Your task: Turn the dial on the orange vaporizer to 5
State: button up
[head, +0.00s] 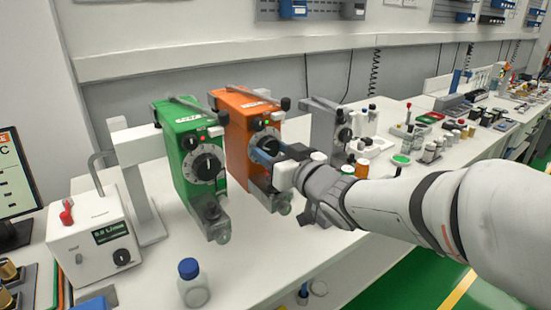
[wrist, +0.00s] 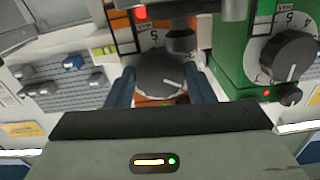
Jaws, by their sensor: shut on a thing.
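The orange vaporizer (head: 236,133) stands on the bench between a green and a grey vaporizer. Its dark round dial shows in the wrist view (wrist: 160,74), with a white pointer line toward its lower right. My gripper (head: 264,156) reaches in from the right and covers most of the dial in the head view. In the wrist view its two blue fingers (wrist: 162,88) are on either side of the dial, shut on it. The scale on the orange face is partly hidden, and I cannot read which number the pointer meets.
The green vaporizer (head: 186,150) is close on the left; it also shows in the wrist view (wrist: 234,50). The grey vaporizer (head: 323,122) is behind my wrist. A flow box (head: 92,240) and a blue-capped bottle (head: 194,288) are at the front left.

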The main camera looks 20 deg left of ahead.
jog(key=n+b, duration=0.5)
jog(key=shift+f, duration=0.25)
jog(key=shift+r+n+t+b, duration=0.15)
jog(key=shift+n+t+b, duration=0.15)
jog(key=shift+n+b, duration=1.85)
jog(key=shift+n, duration=0.25)
jog(key=o, duration=1)
jog(key=shift+c, duration=0.2)
jog(key=shift+p, duration=0.4)
